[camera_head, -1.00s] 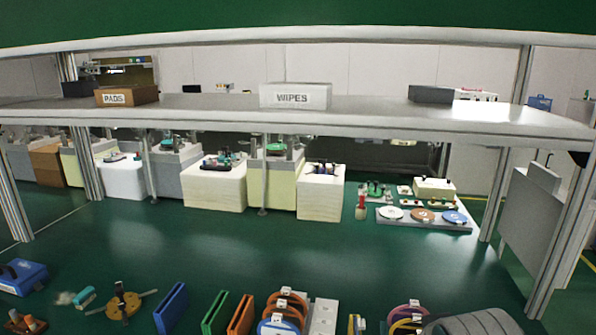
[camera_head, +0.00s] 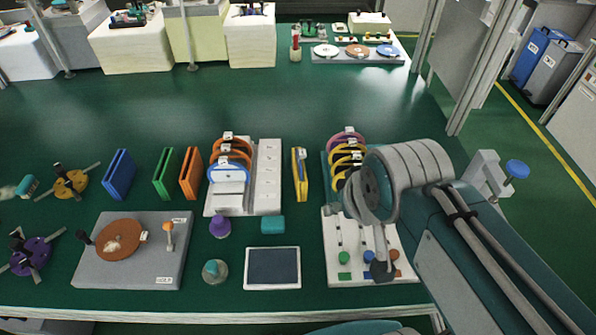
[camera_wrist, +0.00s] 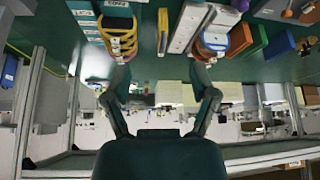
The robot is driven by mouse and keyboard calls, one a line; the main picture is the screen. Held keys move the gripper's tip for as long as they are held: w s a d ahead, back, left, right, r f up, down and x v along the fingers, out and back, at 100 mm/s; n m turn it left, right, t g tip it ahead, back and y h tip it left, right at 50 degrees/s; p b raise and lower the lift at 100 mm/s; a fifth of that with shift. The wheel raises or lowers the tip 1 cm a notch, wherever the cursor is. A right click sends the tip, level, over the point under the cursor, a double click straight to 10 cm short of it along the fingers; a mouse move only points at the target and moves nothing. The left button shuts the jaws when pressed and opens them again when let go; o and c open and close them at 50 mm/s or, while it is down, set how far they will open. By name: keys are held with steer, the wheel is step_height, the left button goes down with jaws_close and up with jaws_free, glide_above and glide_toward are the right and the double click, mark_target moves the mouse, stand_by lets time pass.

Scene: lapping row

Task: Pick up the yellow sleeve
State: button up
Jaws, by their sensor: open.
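The yellow sleeve (camera_head: 299,175) is a thin upright slab standing on the green table in the head view, between the white rack with rings on the left and the rack at right. It also shows in the wrist view (camera_wrist: 163,32), at the top middle. My gripper (camera_wrist: 163,68) is open and empty in the wrist view, its two fingers spread, with the sleeve beyond the gap between them. The sleeve is apart from both fingers. In the head view my arm stands right of the sleeve, and I cannot make out the fingers there.
Blue (camera_head: 119,175), green (camera_head: 163,173) and orange (camera_head: 191,173) sleeves stand further left. The white ring rack (camera_head: 268,190) is close on the yellow sleeve's left. A teal block (camera_head: 273,224) and a dark-faced tray (camera_head: 273,249) lie in front. The table behind is clear.

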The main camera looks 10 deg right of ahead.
stand_by(0.3)
steer(key=shift+o, duration=0.6)
steer(key=m+g, duration=0.1)
glide_toward(299, 154)
steer(key=x, duration=0.3)
steer(key=shift+s, duration=0.1)
steer(key=shift+w+f, duration=0.25)
steer(key=x, duration=0.5)
steer(key=shift+f, duration=0.2)
steer(key=shift+s+d+x, duration=0.1)
steer(key=shift+s+x, duration=0.1)
steer(key=shift+x, duration=1.2)
steer(key=shift+s+d+x, duration=0.1)
steer(key=shift+s+x, duration=0.05)
steer(key=shift+x, duration=1.3)
steer(key=shift+f, duration=0.2)
